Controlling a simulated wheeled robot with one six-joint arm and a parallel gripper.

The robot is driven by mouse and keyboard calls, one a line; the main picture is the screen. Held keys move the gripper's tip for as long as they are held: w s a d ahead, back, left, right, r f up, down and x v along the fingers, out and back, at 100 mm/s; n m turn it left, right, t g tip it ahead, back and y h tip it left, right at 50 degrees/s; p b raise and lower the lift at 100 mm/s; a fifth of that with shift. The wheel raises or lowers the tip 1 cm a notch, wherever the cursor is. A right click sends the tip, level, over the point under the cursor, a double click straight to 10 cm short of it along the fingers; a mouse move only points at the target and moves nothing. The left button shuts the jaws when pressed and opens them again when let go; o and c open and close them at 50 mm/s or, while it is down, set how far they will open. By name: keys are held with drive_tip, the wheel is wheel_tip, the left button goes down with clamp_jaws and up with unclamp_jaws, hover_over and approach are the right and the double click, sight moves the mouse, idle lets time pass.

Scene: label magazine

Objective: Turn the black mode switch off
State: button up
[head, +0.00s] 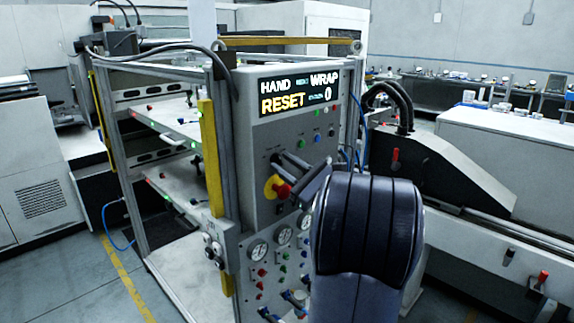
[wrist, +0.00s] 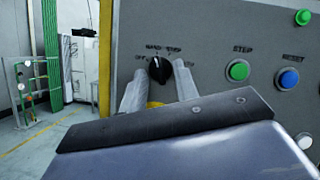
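In the head view my gripper (head: 283,163) is at the panel and hides the switch.
The control panel's display (head: 299,93) reads HAND, WRAP and RESET. A red and yellow emergency stop (head: 277,187) is just below my gripper in the head view. Green STEP (wrist: 237,70) and blue RESET (wrist: 287,78) buttons are right of the switch. Gauges (head: 258,252) sit lower.

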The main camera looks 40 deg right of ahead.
drive_tip(key=shift+c, duration=0.2)
clamp_jaws()
drive_tip(key=shift+f+n+b, duration=0.1)
drive_tip(key=shift+n+b, duration=0.3)
drive_tip(key=shift+b, duration=0.05)
drive_tip(key=shift+d+n+g+y+b, duration=0.1)
drive_tip(key=shift+n+g+y+b, duration=0.2)
drive_tip(key=shift+n+b, duration=0.4)
drive_tip(key=n+y+b, duration=0.1)
drive_tip(key=n+b, duration=0.1)
drive_tip(key=n, duration=0.1)
drive_tip(key=shift+g, duration=0.4)
drive_tip(key=shift+d+r+n+g+y+b, duration=0.15)
drive_tip(key=shift+n+g+b, duration=0.3)
drive_tip(key=shift+n, duration=0.55)
drive_tip(key=shift+r+n+g+y+b, duration=0.1)
drive_tip(key=shift+n+g+y+b, duration=0.3)
drive_tip(key=shift+n, duration=0.6)
drive_tip(key=shift+d+r+n+g+y+b, duration=0.1)
drive_tip(key=shift+n+g+b, duration=0.25)
drive_tip(key=shift+n+b, duration=0.45)
drive_tip(key=shift+n, duration=0.4)
